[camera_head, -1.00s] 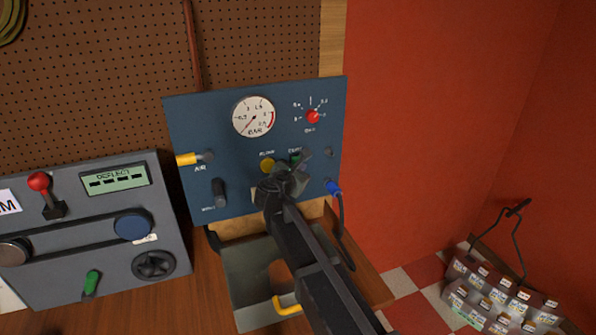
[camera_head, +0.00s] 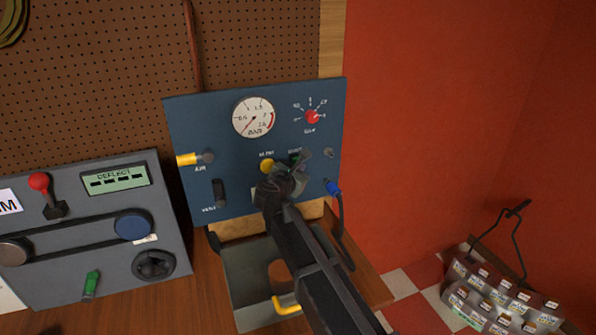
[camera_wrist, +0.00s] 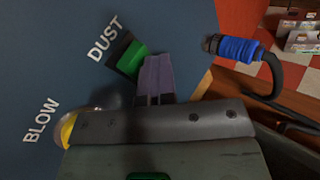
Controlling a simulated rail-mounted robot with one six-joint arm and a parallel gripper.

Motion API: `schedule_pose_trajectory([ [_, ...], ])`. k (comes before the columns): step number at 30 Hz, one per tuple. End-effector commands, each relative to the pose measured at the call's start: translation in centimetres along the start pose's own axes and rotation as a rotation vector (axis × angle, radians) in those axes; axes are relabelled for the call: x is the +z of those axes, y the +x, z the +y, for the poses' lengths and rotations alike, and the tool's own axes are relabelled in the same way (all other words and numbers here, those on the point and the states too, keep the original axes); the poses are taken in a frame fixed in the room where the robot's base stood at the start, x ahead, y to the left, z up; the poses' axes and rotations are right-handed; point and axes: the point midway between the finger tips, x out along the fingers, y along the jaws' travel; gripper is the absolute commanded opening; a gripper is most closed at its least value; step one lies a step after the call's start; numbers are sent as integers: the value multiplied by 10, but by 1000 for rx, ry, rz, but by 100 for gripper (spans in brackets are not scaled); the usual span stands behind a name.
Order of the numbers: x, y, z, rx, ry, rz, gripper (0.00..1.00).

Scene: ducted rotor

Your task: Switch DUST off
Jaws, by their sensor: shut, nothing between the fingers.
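The DUST switch (camera_wrist: 128,55) is a green rocker in a dark frame on the blue panel, beneath its white DUST label in the wrist view. In the head view, a little of its green (camera_head: 294,158) shows beside my gripper (camera_head: 304,155). My gripper also shows in the wrist view (camera_wrist: 156,72), its fingers shut and empty, with the tips right beside the lower right end of the green rocker. I cannot tell whether they touch it. The fingers hide part of the switch, and which way it is set is unclear.
The yellow BLOW button (camera_wrist: 68,130) is partly hidden at lower left in the wrist view. A blue plug with a dark cable (camera_wrist: 238,48) is to the right. The panel also has a gauge (camera_head: 254,117) and a red knob (camera_head: 312,117). A grey bin (camera_head: 245,290) sits below.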

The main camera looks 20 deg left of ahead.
Motion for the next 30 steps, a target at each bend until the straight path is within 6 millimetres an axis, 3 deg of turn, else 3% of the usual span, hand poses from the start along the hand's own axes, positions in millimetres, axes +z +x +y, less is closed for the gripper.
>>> schedule_pose_trajectory([
  [23,10,-13,-9,3,-1,0,0],
  [30,22,-28,-20,2,-1,0,0],
])
